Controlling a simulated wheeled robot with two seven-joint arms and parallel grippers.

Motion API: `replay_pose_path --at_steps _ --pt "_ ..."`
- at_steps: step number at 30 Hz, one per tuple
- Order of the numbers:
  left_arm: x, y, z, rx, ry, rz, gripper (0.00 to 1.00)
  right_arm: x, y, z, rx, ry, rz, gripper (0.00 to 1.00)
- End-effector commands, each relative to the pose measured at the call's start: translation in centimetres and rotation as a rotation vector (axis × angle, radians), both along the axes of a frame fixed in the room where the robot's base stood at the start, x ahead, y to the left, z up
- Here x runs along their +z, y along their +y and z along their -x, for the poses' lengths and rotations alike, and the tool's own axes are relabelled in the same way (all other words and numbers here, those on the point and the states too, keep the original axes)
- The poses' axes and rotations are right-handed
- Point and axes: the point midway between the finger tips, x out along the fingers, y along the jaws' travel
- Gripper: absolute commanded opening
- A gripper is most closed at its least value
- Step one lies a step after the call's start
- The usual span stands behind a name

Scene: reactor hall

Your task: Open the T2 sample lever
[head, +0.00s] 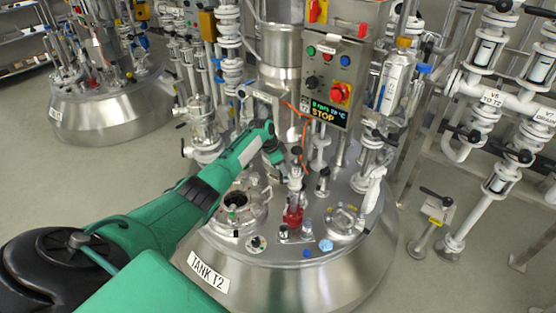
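Tank T2 (262,270) is a steel vessel in the middle, with its name label (208,271) on the front left. On its lid, a slim white fitting with a small black top (296,151) stands above a red part (293,215). I cannot tell for sure whether that black top is the sample lever. My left gripper (274,152) is over the lid, just left of that fitting, and seems apart from it. Its fingers are small and partly hidden, so their opening is unclear. My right gripper is out of view.
A control box (334,75) with a red emergency button and a display reading STOP hangs above the lid. White piping (490,100) fills the right side. Another tank (110,115) stands at back left.

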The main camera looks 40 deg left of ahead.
Motion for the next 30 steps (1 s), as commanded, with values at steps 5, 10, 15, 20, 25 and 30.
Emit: replay_pose_path --at_steps 5,10,15,20,25,30 --pt "1.7 0.5 0.4 -0.001 -0.004 -0.002 0.36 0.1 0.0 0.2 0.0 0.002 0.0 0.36" --pt "4.7 1.4 1.4 0.0 -0.004 -0.003 0.36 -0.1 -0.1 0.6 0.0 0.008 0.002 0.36" --pt "8.2 2.3 2.5 0.0 -0.003 -0.003 0.36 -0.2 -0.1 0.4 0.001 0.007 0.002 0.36" --pt "10.8 2.9 3.3 0.0 -0.002 -0.001 0.36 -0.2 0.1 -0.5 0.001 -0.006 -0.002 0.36" --pt "12.3 3.3 3.7 0.001 0.0 0.0 0.36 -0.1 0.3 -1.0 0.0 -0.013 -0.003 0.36" --pt "12.6 3.3 3.8 0.001 0.001 0.0 0.36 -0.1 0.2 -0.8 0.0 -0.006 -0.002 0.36"
